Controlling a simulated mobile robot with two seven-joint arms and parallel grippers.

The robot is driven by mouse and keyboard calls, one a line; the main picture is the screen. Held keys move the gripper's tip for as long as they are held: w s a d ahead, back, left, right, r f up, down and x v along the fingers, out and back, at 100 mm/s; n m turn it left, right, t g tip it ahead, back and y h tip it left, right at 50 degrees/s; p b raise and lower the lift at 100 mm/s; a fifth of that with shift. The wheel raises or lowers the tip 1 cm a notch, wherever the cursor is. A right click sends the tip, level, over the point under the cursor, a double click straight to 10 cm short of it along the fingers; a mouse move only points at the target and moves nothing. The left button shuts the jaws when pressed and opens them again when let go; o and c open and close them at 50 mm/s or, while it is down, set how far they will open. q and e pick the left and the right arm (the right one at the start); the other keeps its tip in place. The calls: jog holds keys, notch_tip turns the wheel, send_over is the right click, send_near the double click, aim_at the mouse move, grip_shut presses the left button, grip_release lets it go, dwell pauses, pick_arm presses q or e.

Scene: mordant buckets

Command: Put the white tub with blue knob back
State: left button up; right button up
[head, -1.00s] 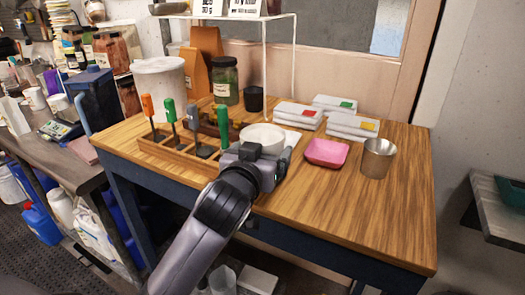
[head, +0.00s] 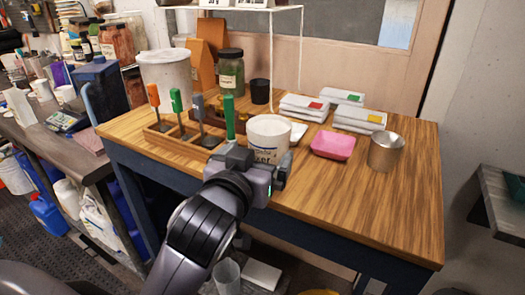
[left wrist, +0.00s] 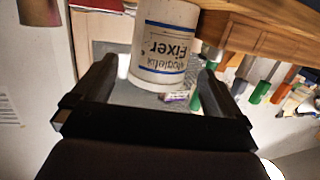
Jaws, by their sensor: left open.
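A white tub (head: 268,140) with blue lettering stands at the front of the wooden table, right of the tool rack. In the left wrist view the tub (left wrist: 163,45) shows upside down, with blue bands and a label reading "Fixer". I see no blue knob on it. My left gripper (head: 262,172) is open in front of the tub, near the table's front edge. In the left wrist view its two fingers (left wrist: 160,82) point towards the tub, which lies ahead between them; I cannot tell whether they touch it. My right gripper is not in view.
A wooden rack (head: 175,147) with several coloured-handled tools stands left of the tub. A pink tray (head: 333,146) and a metal cup (head: 385,152) are to the right. A large white bucket (head: 166,80) is at the back left. The table's right front (head: 370,205) is clear.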

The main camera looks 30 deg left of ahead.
aim_at(274, 123)
pick_arm(q)
jog(key=shift+r, duration=0.75)
jog(key=shift+w+r, duration=0.15)
jog(key=shift+r, duration=0.1)
jog(key=shift+r+p+x, duration=0.15)
jog(key=shift+p+x, duration=0.1)
jog(key=shift+x, duration=1.5)
jog(key=shift+r+p+x, duration=0.2)
jog(key=shift+p+x, duration=0.05)
jog(key=shift+x, duration=1.5)
jog(key=c, duration=0.8)
jog(key=shift+c, duration=0.2)
